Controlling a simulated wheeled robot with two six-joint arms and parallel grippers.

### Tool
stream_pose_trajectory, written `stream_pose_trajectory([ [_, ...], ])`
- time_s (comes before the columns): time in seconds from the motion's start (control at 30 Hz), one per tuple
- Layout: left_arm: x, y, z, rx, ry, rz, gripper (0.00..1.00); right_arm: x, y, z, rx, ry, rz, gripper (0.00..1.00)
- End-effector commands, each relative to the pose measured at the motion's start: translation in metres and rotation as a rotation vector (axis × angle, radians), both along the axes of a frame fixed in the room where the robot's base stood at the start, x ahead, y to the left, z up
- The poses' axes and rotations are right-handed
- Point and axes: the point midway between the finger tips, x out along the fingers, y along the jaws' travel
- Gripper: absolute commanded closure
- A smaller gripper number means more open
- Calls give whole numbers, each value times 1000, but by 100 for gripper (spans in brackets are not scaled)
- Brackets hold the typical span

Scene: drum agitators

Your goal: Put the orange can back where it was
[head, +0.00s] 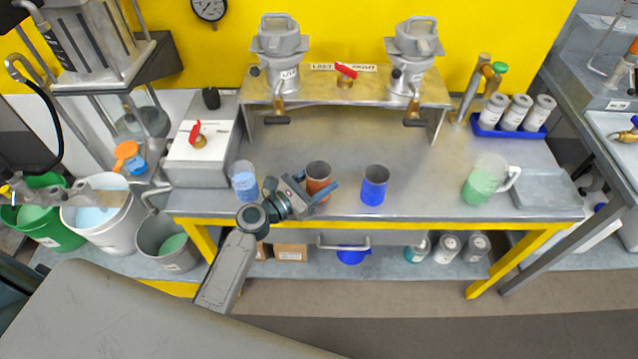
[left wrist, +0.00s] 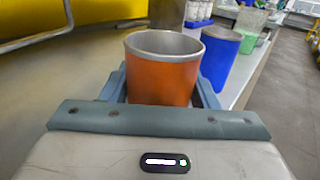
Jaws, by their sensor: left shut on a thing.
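The orange can (head: 318,172) is an open metal cup with an orange outside, upright at the front of the steel table. My left gripper (head: 316,195) is around it, with one finger on each side, shut on it. In the left wrist view the can (left wrist: 162,78) stands upright between the blue fingers of the gripper (left wrist: 160,92). I cannot tell whether its base touches the table. My right gripper is in neither view.
A blue can (head: 374,186) stands just right of the orange one. A clear cup with blue liquid (head: 244,182) is to the left, and a jug with green liquid (head: 484,180) is to the right. Two agitator pots (head: 280,45) sit on a raised shelf behind. The middle of the table is clear.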

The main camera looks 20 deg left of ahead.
Motion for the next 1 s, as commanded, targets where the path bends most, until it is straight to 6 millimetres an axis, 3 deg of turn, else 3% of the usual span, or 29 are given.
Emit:
stream_pose_trajectory([
  [0.07, 0, 0, -8, -1, 1, 1, 74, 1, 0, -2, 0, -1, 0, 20],
  [0.43, 0, 0, -12, -1, -1, 1, 74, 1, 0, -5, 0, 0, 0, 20],
  [0.47, 0, 0, -11, -1, -1, 1, 42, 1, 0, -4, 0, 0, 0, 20],
  [0.57, 0, 0, -11, -1, -1, 1, 24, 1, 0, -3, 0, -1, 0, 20],
  [0.9, 0, 0, -6, -1, -1, 1, 24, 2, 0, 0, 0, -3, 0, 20],
  [1.0, -10, 6, -11, 2, 1, 1, 24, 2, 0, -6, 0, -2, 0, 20],
])
